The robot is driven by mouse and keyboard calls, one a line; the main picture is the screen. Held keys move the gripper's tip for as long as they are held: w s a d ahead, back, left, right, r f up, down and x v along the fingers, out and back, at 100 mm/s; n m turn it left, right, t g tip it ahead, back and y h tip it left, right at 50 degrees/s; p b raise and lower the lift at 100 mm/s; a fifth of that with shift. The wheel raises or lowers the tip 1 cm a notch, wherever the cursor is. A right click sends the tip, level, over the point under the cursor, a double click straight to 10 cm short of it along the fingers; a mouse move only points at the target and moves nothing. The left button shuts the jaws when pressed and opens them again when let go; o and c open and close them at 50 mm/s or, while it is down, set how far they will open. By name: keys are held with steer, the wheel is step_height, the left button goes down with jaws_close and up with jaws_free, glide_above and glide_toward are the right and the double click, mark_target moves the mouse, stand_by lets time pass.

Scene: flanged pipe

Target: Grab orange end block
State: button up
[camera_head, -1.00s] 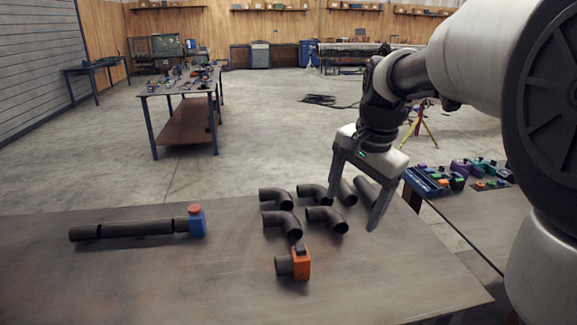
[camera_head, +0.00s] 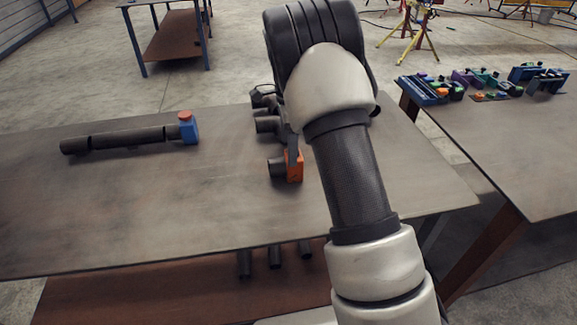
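The orange end block (camera_head: 295,170) sits on the near table just left of my forearm, with a short dark pipe stub (camera_head: 276,168) sticking out of its left side. My gripper (camera_head: 293,147) is mostly hidden behind my own arm. One dark finger shows, pointing down at the top of the orange block. I cannot tell whether it touches the block, and the other finger is hidden, so its opening does not show. The right part of the block is close to or behind my arm.
A long dark pipe (camera_head: 120,139) with a blue end block (camera_head: 188,129) lies at the left of the table (camera_head: 130,215). Dark pipe elbows (camera_head: 266,124) lie behind the orange block, partly hidden. Coloured clamps (camera_head: 480,80) lie on the right table. The table's left front is clear.

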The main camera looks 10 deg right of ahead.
mark_target(285, 163)
step_height(285, 163, down, 9)
steer(key=shift+r, duration=0.2)
steer(key=c, duration=2)
steer(key=shift+r, duration=0.2)
jaws_close()
